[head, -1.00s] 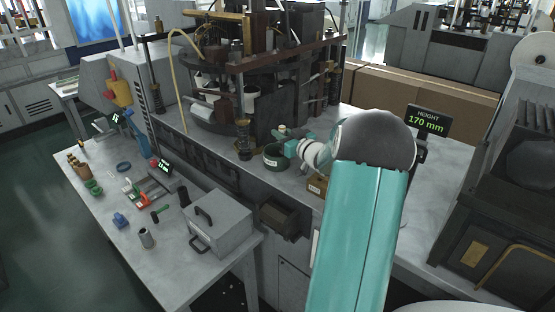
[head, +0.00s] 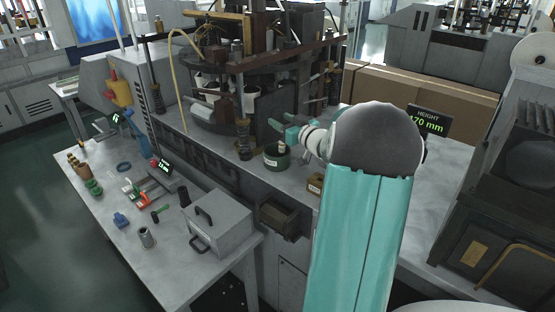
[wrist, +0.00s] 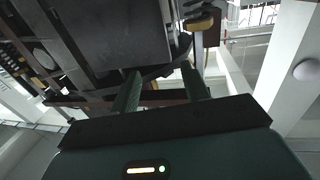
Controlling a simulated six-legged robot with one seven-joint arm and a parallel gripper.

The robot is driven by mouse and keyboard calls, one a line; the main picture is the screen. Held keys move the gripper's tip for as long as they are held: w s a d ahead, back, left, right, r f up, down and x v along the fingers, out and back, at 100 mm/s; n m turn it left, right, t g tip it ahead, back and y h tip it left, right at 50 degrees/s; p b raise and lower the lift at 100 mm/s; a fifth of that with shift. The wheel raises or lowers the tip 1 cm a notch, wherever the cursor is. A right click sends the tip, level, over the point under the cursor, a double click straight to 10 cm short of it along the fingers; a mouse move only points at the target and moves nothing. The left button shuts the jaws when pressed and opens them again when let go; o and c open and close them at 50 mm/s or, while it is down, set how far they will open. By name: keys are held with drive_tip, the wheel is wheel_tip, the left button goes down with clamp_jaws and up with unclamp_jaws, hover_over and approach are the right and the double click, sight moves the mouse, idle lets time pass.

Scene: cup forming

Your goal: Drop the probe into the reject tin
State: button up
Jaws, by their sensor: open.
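The reject tin, a dark green round tin (head: 271,163), stands on the grey bench in front of the machine in the head view. A small pale cylinder, which looks like the probe (head: 282,147), sticks up out of the tin; its lower part is hidden by the rim. My gripper (head: 289,125), teal, is just above and slightly right of the tin, apart from the cylinder. In the wrist view the two green fingers (wrist: 160,85) stand apart with nothing between them. The tin is not visible in the wrist view.
The dark machine (head: 215,85) stands close behind my gripper. A small brown box (head: 315,184) sits right of the tin, and a height display (head: 428,120) further right. A lower side table holds a grey lidded box (head: 222,222) and several small tools.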

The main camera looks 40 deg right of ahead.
drive_tip(key=s+a+r, duration=0.7)
drive_tip(key=s, duration=0.2)
drive_tip(key=shift+a+r, duration=0.25)
drive_tip(key=shift+a, duration=0.1)
drive_tip(key=w+a+r+m+g+h, duration=0.15)
drive_tip(key=a+g+h, duration=0.35)
drive_tip(key=a, duration=0.8)
drive_tip(key=s+a+f+n+g+y, duration=0.1)
drive_tip(key=s+a+f+g+y, duration=0.2)
drive_tip(key=s+a+f, duration=0.2)
drive_tip(key=s+a+f+n+g+y, duration=0.1)
drive_tip(key=s+a+f+g+y, duration=0.2)
drive_tip(key=s+a, duration=0.8)
drive_tip(key=a+f+g, duration=0.1)
drive_tip(key=a+f, duration=0.1)
drive_tip(key=a, duration=0.5)
drive_tip(key=shift+s+a+f+n+y, duration=0.25)
drive_tip(key=shift+a+f+n+y, duration=0.05)
drive_tip(key=shift+a+n+y, duration=0.1)
